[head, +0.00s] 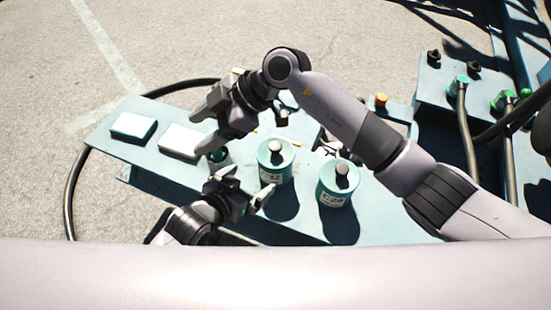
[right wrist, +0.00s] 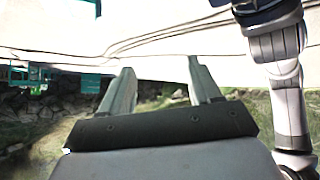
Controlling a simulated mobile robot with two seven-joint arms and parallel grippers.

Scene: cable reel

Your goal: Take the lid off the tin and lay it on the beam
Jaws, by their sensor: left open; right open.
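Two teal tins with pale lids and round knobs stand on the blue-green beam (head: 110,143): one tin (head: 273,170) in the middle, the other tin (head: 336,196) to its right. Both lids, the middle lid (head: 275,150) and the right lid (head: 341,174), are on their tins. My left gripper (head: 252,187) is open and empty, low and left of the middle tin, its fingers pointing towards it. My right gripper (head: 200,128) is open and empty above the beam's left part. Its open fingers also show in the right wrist view (right wrist: 158,90), with no tin between them.
A smaller dark-knobbed item (head: 218,156) stands between the grippers, partly hidden. A green-and-white block (head: 133,127) and a white block (head: 180,140) lie on the beam's left end. A black cable (head: 70,190) loops around that end. Blue equipment with connectors (head: 459,84) stands at right.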

